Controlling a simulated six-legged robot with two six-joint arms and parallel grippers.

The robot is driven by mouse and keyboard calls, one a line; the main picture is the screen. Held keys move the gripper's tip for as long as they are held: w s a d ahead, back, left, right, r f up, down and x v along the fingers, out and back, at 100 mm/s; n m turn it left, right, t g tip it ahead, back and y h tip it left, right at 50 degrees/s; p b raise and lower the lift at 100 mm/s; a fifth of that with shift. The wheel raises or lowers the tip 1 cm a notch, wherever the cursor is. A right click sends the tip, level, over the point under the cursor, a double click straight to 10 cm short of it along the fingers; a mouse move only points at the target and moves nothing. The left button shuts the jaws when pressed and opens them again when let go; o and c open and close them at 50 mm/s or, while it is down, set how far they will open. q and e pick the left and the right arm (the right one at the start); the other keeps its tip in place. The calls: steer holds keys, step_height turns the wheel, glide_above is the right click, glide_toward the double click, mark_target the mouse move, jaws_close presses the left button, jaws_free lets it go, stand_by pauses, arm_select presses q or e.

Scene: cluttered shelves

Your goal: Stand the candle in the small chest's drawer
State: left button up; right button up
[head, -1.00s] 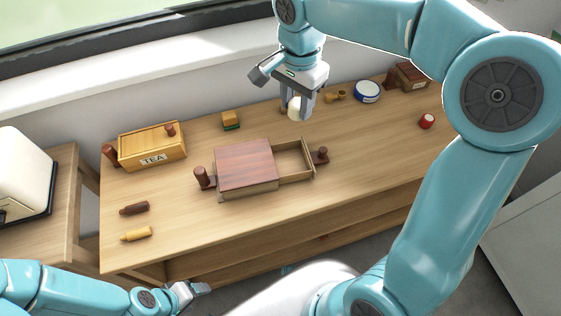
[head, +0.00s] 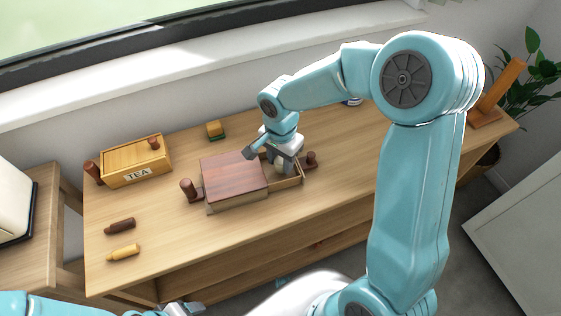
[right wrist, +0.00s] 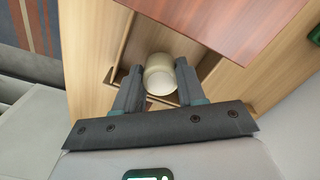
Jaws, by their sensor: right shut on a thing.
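The small chest (head: 232,172) has a red-brown top and stands on the table, with its drawer (head: 296,182) pulled out to the right. My right gripper (head: 280,168) is over the open drawer and shut on the cream candle (right wrist: 160,72). In the right wrist view the candle sits between the two fingers, with the drawer's walls (right wrist: 124,42) around it. It looks roughly upright; I cannot tell whether it touches the drawer floor. In the head view the gripper largely hides it. My left gripper (head: 186,308) is low at the bottom edge, away from the chest; its jaws are unclear.
A wooden TEA box (head: 137,168) stands at the back left. A small yellow and green block (head: 215,130) is behind the chest. A dark bottle-shaped piece (head: 120,226) and a yellow one (head: 123,253) lie at the front left.

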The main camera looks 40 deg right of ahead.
steer(key=shift+w+f, duration=0.1)
steer(key=shift+f, duration=0.6)
steer(key=shift+f+b, duration=0.2)
steer(key=shift+b, duration=0.1)
steer(key=o, duration=1)
steer(key=shift+r, duration=0.1)
steer(key=shift+o, duration=0.2)
steer(key=shift+r, duration=0.15)
